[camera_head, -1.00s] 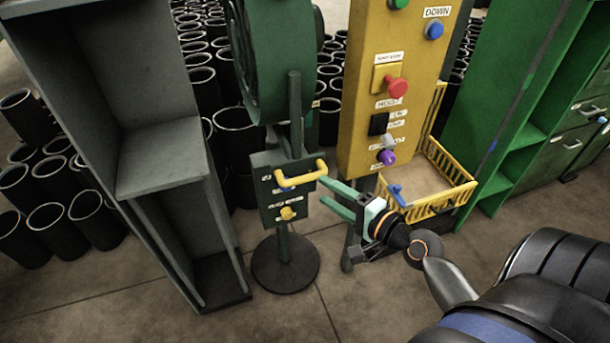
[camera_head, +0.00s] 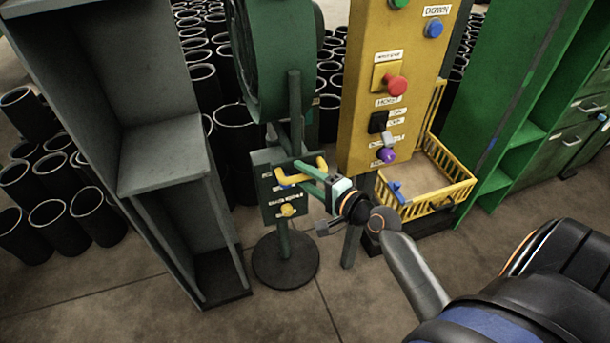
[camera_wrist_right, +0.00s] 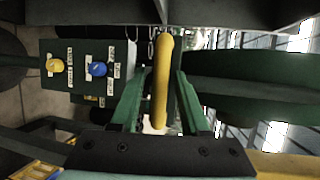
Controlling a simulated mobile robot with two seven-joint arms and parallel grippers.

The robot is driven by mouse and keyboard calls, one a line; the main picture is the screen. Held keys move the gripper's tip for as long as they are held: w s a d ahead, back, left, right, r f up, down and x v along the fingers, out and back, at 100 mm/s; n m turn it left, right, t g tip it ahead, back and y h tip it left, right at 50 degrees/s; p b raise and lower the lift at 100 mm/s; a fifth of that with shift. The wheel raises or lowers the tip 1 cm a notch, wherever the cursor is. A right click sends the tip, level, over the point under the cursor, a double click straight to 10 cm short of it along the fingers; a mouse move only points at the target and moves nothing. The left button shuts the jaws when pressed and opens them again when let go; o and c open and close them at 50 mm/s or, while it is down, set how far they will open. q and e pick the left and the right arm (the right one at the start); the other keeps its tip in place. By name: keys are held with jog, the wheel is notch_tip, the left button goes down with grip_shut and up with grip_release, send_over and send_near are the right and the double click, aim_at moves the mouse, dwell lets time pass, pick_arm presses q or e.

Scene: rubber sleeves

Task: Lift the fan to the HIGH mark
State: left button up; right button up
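The green fan (camera_head: 275,60) stands on a pole with a round dark base (camera_head: 285,258). A green control box (camera_head: 275,205) on its pole carries a yellow bar handle (camera_head: 303,164), a yellow knob (camera_head: 288,210) and small labels. A blue knob (camera_wrist_right: 97,69) also shows on the box in the right wrist view. My right gripper (camera_head: 302,172) is at the handle. In the wrist view its fingers (camera_wrist_right: 160,85) stand on both sides of the yellow handle (camera_wrist_right: 162,90), with gaps visible. The HIGH mark cannot be made out. My left gripper is not in view.
A grey shelf unit (camera_head: 160,160) stands close left of the fan. A yellow button panel (camera_head: 365,120) and a yellow basket (camera_head: 440,190) stand to the right, beside a green cabinet (camera_head: 510,120). Black rubber sleeves (camera_head: 60,225) crowd behind. The front floor is clear.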

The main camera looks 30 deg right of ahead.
grip_shut()
dwell(1.2)
